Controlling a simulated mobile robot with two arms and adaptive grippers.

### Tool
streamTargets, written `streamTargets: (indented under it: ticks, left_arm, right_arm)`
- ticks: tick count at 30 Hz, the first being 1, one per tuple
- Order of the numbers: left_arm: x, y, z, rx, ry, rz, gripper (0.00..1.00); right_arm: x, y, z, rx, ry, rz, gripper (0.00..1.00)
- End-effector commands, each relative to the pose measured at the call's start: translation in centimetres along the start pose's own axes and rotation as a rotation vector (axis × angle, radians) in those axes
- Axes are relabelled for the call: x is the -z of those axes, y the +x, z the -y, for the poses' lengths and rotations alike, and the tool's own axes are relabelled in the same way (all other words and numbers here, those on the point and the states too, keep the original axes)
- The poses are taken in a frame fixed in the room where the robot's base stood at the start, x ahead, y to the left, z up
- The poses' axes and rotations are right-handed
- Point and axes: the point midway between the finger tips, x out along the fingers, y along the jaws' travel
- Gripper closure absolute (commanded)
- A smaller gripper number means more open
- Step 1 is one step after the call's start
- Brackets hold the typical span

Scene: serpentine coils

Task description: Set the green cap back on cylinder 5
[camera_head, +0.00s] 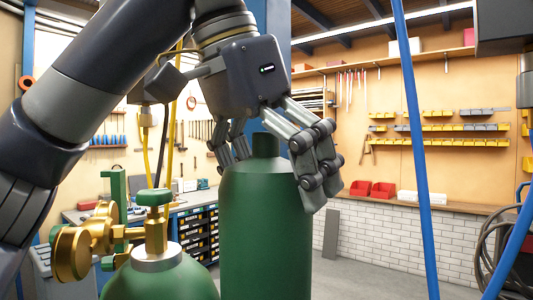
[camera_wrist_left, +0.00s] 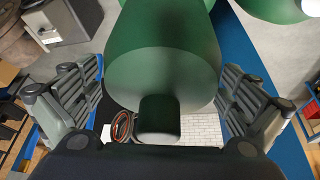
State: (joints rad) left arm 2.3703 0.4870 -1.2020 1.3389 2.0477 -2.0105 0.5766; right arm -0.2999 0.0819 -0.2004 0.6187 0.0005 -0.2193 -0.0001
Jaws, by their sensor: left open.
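A large green body with rounded shoulders and a narrow neck on top (camera_head: 265,230) stands upright at the middle of the head view. Its lower end is out of frame, and I cannot tell where a cap ends and a cylinder begins. In the left wrist view the same green body (camera_wrist_left: 165,55) lies between my fingers, its dark neck (camera_wrist_left: 159,115) toward the camera. My left gripper (camera_head: 275,160) is open, its fingers on either side of the neck and shoulder. Contact cannot be made out. My right gripper is not in view.
A green cylinder (camera_head: 160,278) with a brass valve and regulator (camera_head: 80,250) stands close on the left. A blue pole (camera_head: 412,130) and dark hoses (camera_head: 495,240) are on the right. A workbench with drawers (camera_head: 200,235) is behind. Open floor (camera_head: 370,282) shows at the lower right.

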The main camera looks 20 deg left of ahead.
Motion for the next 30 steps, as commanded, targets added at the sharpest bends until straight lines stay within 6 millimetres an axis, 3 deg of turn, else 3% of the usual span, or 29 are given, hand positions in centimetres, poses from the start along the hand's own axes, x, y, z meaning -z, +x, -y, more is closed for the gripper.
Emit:
streamTargets:
  ticks: [15, 25, 30]
  left_arm:
    - [0.0, -6.2, -0.1, 0.003, -0.004, -0.007, 0.0]
    - [0.0, -9.1, 0.0, 0.003, -0.004, -0.007, 0.0]
    - [0.1, -9.5, -0.1, 0.0, 0.0, 0.013, 0.0]
  right_arm:
    - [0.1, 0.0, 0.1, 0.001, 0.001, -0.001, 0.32]
    - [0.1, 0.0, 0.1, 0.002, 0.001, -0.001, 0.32]
    - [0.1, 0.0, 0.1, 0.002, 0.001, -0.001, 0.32]
